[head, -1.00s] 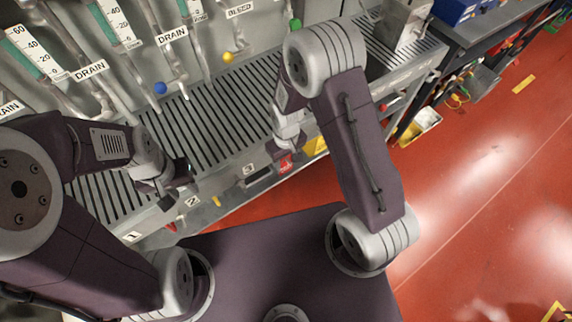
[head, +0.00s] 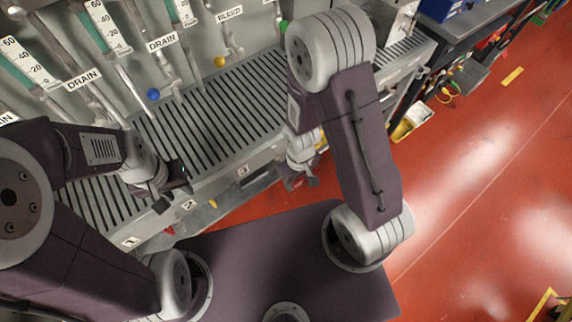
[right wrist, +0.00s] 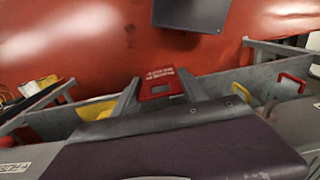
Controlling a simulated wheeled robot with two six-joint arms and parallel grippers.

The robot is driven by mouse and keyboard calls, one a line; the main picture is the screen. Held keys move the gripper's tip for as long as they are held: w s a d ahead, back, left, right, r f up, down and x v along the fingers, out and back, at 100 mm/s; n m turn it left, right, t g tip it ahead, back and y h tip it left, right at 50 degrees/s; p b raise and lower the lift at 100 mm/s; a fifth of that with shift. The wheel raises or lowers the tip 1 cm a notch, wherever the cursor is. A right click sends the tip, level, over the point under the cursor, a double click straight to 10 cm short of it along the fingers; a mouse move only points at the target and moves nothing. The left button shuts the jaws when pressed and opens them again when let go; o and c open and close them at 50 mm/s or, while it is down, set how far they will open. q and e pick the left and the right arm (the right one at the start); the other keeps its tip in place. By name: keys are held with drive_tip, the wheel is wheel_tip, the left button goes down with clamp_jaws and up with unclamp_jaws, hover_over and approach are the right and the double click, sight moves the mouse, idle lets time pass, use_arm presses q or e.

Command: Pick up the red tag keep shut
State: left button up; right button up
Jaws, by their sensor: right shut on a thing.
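The red tag (right wrist: 160,83), with white lettering and a small slot, sits between the two fingertips of my right gripper (right wrist: 158,92) in the right wrist view. The right gripper is shut on it.
The slatted grey bench (head: 205,125) has numbered labels along its front edge. A blue ball (head: 153,94) and a yellow ball (head: 220,62) hang by the pipes behind. A red handle (right wrist: 292,82) shows at right in the wrist view. The red floor (head: 470,180) is open at right.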

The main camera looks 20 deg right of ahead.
drive_tip(key=p, duration=0.1)
drive_tip(key=r+p, duration=0.1)
drive_tip(key=p, duration=0.1)
drive_tip(key=shift+s+d+r, duration=0.1)
drive_tip(key=shift+s+d, duration=0.05)
drive_tip(key=shift+s, duration=0.2)
drive_tip(key=s+d+f+p, duration=0.1)
drive_tip(key=s+d+p, duration=0.2)
drive_tip(key=s+p, duration=0.5)
drive_tip(key=p, duration=0.3)
drive_tip(key=shift+f, duration=0.1)
